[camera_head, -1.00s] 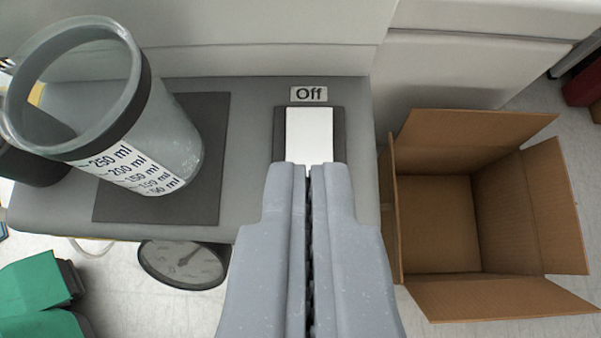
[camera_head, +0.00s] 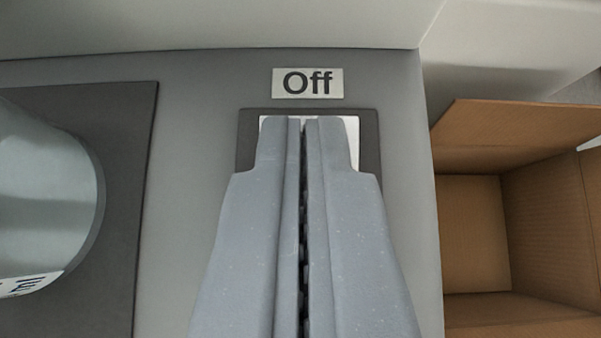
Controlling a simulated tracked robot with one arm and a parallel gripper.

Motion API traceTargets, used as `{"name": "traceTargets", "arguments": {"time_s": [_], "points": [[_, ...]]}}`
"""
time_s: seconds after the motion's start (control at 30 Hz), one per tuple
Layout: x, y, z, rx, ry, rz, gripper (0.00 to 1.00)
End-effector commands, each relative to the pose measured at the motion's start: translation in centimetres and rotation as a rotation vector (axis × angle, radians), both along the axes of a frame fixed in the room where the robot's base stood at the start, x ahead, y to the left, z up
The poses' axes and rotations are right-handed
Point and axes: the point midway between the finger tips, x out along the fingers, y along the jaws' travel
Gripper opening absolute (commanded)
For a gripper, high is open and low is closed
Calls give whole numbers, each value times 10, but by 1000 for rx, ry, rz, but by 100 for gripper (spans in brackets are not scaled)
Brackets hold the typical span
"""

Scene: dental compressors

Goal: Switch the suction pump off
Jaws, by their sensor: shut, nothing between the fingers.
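The suction pump's top (camera_head: 190,130) is a grey surface that fills the middle of the view. A white rocker switch (camera_head: 352,128) sits in a dark frame (camera_head: 370,150) on it, just below a label (camera_head: 308,83) reading "Off". My gripper (camera_head: 303,122) is shut and empty. Its fingertips lie over the switch, close to its edge on the label side, and hide most of it. Only thin white strips show at the upper corners. I cannot tell whether the fingertips touch the switch or which way it is tilted.
A translucent jar (camera_head: 45,200) stands on a dark pad (camera_head: 128,200) at the left. An open, empty cardboard box (camera_head: 475,230) is at the right, beyond the pump's edge. A pale wall or cabinet (camera_head: 210,25) runs behind.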

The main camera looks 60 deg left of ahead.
Motion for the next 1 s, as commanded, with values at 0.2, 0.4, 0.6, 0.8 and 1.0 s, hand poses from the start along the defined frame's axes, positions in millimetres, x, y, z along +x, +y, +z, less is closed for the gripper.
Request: {"name": "traceTargets", "arguments": {"time_s": [0.2, 0.4, 0.6, 0.8, 1.0], "points": [[0, 0, 0, 0, 0, 0, 0], [0, 1, -2, 0, 2, 0, 0], [0, 1, -3, 0, 1, -1, 0], [3, 4, -1, 0, 2, 0, 0], [7, 10, 0, 0, 2, 0, 0]]}}
